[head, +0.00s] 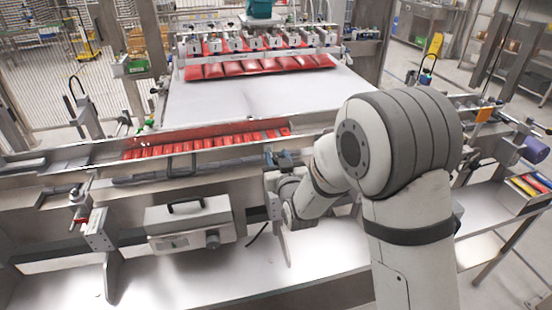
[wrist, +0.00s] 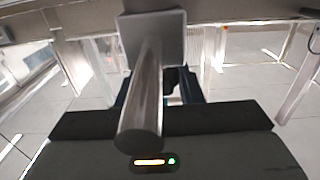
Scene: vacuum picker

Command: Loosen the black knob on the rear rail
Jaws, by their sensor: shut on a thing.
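In the wrist view a black knob (wrist: 172,80) shows between the two dark blue fingers of my gripper (wrist: 160,84). The fingers are shut on it. A thick metal rod (wrist: 143,110) with a square grey block (wrist: 152,32) at its far end stands in front of the camera and hides part of the knob and jaws. In the head view my wrist (head: 288,198) is low at the machine's near side, below the long rail (head: 200,170). The knob and fingertips cannot be made out clearly there.
A grey control box (head: 188,225) with a handle hangs left of my wrist. Red packs (head: 205,145) lie in a row behind the rail. A picker head (head: 258,58) holds red packs above the white belt (head: 245,98). A metal shelf (head: 200,280) runs below.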

